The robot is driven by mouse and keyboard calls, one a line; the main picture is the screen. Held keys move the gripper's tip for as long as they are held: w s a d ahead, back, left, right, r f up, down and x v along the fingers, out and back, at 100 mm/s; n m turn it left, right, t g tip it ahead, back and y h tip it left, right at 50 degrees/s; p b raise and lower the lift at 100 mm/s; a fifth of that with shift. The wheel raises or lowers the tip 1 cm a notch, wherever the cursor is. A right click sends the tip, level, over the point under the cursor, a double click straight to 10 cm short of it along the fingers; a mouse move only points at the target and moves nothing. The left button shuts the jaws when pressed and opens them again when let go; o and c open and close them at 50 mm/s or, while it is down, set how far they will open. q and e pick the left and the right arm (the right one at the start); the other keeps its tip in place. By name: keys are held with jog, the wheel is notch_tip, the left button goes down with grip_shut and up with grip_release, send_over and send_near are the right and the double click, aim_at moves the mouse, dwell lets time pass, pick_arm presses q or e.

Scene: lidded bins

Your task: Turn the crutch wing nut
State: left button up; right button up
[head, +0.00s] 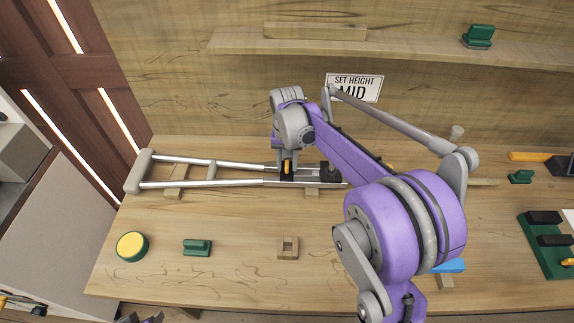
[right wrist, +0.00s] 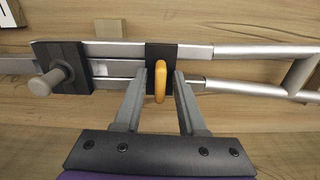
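The crutch (head: 215,183) lies on its side along the workbench, its padded end at the left. It also shows in the right wrist view (right wrist: 245,88). The orange wing nut (right wrist: 160,80) stands upright on a black block across the crutch rails; in the head view it is a small spot (head: 287,167) below the gripper. My right gripper (right wrist: 160,76) is open, one finger on each side of the wing nut, with a visible gap on each side. In the head view my right gripper (head: 287,160) points down at the crutch. My left gripper is not clearly in view.
A second black block with a grey knob (right wrist: 50,79) sits on the rails. A sign reading "SET HEIGHT MID" (head: 354,87) is on the back wall. A yellow-topped round item (head: 131,246), a green block (head: 197,247) and a wooden block (head: 288,247) stand on the bench front.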

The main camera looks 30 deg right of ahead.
aim_at(287, 162)
jog(key=shift+r+p, duration=1.55)
jog(key=shift+r, duration=1)
jog(key=s+a+n+t, duration=0.1)
jog(key=s+a+n, duration=0.1)
jog(key=s, duration=0.5)
jog(key=s+a+f+n+t, duration=0.1)
jog(key=s+a+n+t, duration=0.1)
jog(key=s+a, duration=0.3)
jog(key=s+a+n+t, duration=0.2)
jog(key=s+a, duration=0.1)
jog(key=s, duration=0.6)
jog(key=shift+s+a+f+n, duration=0.15)
jog(key=shift+a+f+n, duration=0.05)
jog(key=shift+f+n, duration=0.2)
